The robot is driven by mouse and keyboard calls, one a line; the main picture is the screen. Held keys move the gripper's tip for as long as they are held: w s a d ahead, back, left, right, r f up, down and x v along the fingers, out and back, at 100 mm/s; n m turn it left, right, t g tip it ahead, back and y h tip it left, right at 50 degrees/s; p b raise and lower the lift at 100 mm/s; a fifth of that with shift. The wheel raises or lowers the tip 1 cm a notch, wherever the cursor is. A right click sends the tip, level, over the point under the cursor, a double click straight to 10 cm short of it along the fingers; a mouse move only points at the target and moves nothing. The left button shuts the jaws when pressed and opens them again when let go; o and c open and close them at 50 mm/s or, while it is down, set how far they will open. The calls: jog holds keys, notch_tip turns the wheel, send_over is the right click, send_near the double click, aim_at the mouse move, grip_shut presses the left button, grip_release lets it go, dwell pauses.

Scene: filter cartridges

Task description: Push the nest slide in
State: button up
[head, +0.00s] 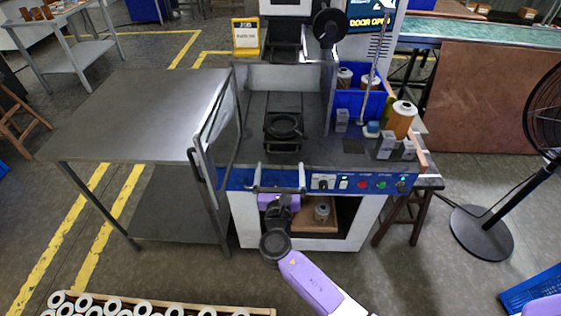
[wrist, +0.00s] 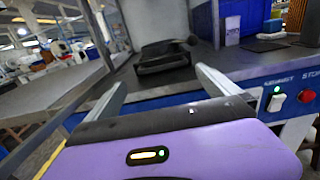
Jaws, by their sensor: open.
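The nest slide (head: 284,143) is a black block with a round black ring on top, on the grey deck of the machine. In the wrist view the slide (wrist: 163,62) lies straight ahead, beyond the fingertips. No cartridge shows in its ring. My gripper (head: 280,168) is at the front edge of the machine, above the blue control panel. Its two grey fingers are spread wide and empty, pointing towards the slide. In the wrist view my gripper (wrist: 160,76) has clear deck between its fingertips and the slide, so they are apart.
A clear door (head: 214,125) stands open at the left, beside a steel table (head: 130,110). To the right are a blue bin (head: 352,104), an orange cartridge (head: 400,122) and grey blocks (head: 386,146). The screen (head: 369,22) reads "DOOR OPEN".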

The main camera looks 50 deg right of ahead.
aim_at(282, 154)
jog(key=shift+s+a, duration=0.15)
jog(key=shift+a, duration=0.05)
jog(key=b, duration=0.1)
jog(key=a+f+b, duration=0.2)
jog(key=shift+w+f+t+y, duration=0.25)
jog(key=shift+w+t+y, duration=0.05)
jog(key=shift+t, duration=0.1)
jog(key=shift+g, duration=0.4)
jog(key=w+d+r+b, duration=0.1)
jog(key=d, duration=0.1)
jog(key=w+d+b, duration=0.1)
jog(key=d+b, duration=0.1)
jog(key=w+d+r+b, duration=0.1)
jog(key=d, duration=0.2)
jog(key=shift+r, duration=0.35)
